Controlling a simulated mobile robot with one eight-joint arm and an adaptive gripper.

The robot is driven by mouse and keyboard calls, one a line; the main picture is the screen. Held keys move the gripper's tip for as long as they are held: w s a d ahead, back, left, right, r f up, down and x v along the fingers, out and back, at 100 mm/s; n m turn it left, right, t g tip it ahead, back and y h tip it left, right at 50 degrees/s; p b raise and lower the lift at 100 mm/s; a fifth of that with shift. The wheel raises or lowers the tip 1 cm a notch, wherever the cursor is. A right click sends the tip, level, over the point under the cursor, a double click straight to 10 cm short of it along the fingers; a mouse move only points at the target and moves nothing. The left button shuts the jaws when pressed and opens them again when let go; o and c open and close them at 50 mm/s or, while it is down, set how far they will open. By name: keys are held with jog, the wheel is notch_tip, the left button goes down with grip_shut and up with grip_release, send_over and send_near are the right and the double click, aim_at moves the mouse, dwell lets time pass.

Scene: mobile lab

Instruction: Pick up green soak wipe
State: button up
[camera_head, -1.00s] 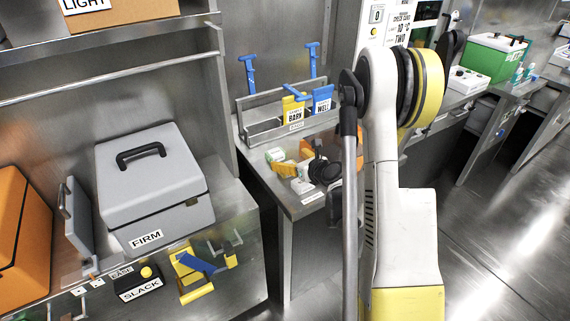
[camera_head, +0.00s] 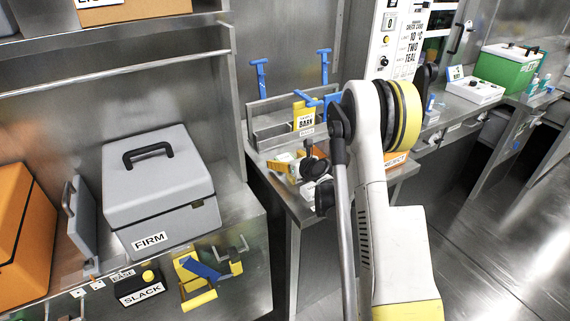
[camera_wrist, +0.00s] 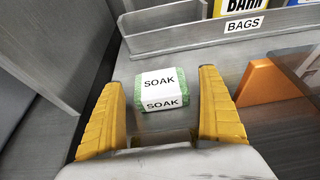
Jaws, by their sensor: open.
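The green soak wipe (camera_wrist: 161,91) is a small green block with a white wrap labelled SOAK. In the wrist view it lies on the metal counter, centred ahead of my gripper (camera_wrist: 166,105). The two yellow fingers are apart, one to each side of the wipe, with gaps between them and it. In the head view my gripper (camera_head: 288,171) is low over the counter below the bags rack.
A metal rack labelled BAGS (camera_wrist: 235,30) stands just behind the wipe. An orange wedge-shaped thing (camera_wrist: 268,84) is to its right. A grey FIRM case (camera_head: 160,190) sits on the nearer counter at left. An orange REJECT container (camera_head: 397,160) is right of the arm.

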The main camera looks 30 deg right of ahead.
jog(key=c, duration=1)
jog(key=shift+c, duration=0.2)
jog(key=shift+r, duration=0.15)
